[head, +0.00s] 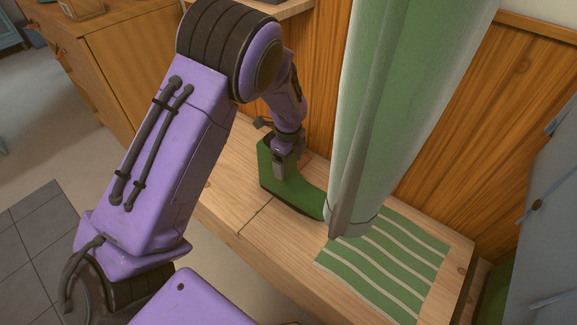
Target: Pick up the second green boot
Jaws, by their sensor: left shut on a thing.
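A green boot (292,192) stands on the wooden bench (255,212), its shaft to the left and its foot pointing right. My left gripper (284,158) is shut on the top of its shaft, reaching down from above. The boot looks upright and on or very close to the bench top. The tip of its toe is partly hidden by a hanging light green cloth. I see no other boot clearly. My right gripper is not in view.
The hanging cloth (400,110) comes down close to the boot's right side. A green striped mat (395,265) lies on the bench beyond it. A wood-panelled wall (500,120) stands behind. A grey panel (550,230) is at the right, a wooden cabinet (125,60) at the left.

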